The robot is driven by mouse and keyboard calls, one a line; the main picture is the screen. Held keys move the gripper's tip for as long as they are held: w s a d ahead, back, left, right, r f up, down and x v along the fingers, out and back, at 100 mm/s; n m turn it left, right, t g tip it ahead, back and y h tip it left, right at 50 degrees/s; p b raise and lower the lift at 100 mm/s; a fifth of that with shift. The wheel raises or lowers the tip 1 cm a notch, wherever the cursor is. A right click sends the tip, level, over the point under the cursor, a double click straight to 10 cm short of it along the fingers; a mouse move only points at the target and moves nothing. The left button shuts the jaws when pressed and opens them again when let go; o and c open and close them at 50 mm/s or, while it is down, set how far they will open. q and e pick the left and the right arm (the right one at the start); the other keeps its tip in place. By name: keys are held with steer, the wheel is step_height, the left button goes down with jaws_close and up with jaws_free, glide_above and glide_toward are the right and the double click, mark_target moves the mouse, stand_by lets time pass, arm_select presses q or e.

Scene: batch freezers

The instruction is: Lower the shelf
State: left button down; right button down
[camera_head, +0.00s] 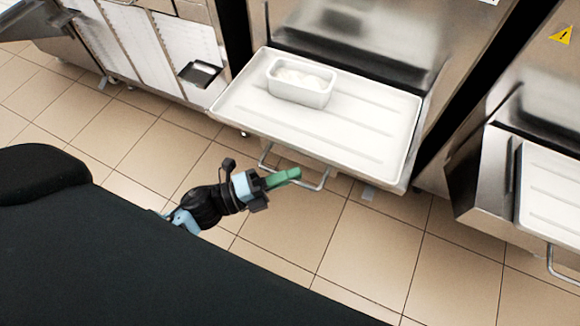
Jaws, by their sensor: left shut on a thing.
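The shelf (370,113) is a white ribbed tray sticking out from the front of the middle freezer. It is folded out roughly flat. A metal bar handle (318,183) hangs below its front edge. A white rectangular tub (300,92) with pale contents stands on the shelf, towards its left back. My left gripper (284,177) has green fingers and is at the handle, below the shelf's front edge. It is shut on the handle; the fingers hide part of the bar. My right gripper is not in view.
A second freezer with a similar white shelf (552,195) stands at the right. White-panelled units (130,40) stand at the left back, with a small dark tray (199,73) nearby. Tiled floor (370,255) in front of the shelf is clear.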

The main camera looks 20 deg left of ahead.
arm_select(q)
step_height(320, 180, down, 2)
steer(key=shift+f+b, duration=0.25)
steer(key=shift+b, duration=0.35)
steer(key=c, duration=1.5)
jaws_free()
steer(key=shift+f, duration=0.1)
steer(key=v, duration=0.7)
steer(key=shift+s+a, duration=0.3)
